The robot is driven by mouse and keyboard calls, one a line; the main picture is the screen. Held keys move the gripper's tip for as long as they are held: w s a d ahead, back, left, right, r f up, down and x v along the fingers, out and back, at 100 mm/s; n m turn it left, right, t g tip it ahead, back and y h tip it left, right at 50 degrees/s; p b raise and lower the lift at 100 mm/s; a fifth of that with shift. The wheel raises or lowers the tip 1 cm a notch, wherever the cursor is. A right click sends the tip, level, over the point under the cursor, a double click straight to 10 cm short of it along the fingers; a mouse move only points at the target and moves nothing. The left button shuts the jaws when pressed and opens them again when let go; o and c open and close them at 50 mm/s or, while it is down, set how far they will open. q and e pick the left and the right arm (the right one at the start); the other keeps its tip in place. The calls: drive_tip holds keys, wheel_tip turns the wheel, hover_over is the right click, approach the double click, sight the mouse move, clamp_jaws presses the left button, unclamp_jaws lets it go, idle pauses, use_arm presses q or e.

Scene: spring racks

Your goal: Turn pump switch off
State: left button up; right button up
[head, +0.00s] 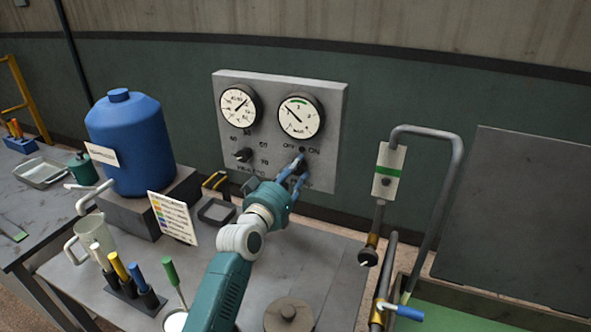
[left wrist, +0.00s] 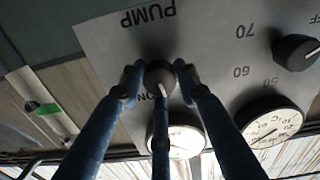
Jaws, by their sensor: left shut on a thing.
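The pump switch (left wrist: 158,73) is a dark round knob on the grey control panel (head: 229,103), above the word PUMP in the head view. In the left wrist view, where the panel appears upside down, my left gripper (left wrist: 158,84) has blue fingers on either side of the knob and is shut on it. A pale mark shows on the knob, but its exact setting is hard to tell. In the head view my left gripper (head: 296,169) reaches the panel and mostly hides the knob. OFF and ON are printed above it. My right gripper is not in view.
Two gauges (head: 238,104) and a heating knob (head: 243,155) are close by on the panel. A blue tank (head: 130,140), a colour chart (head: 172,217) and coloured-handled tools stand left. A bent pipe (head: 455,165) rises right. The air before the panel is otherwise clear.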

use_arm(q)
drive_tip(key=shift+r+n+p, duration=0.2)
drive_tip(key=shift+n+p, duration=0.1)
drive_tip(key=shift+n, duration=1.7)
drive_tip(key=o, duration=1.1)
drive_tip(key=shift+o, duration=0.2)
drive_tip(key=shift+a+f, duration=0.1)
drive_tip(key=v, duration=1.2)
drive_tip(key=shift+f, duration=0.1)
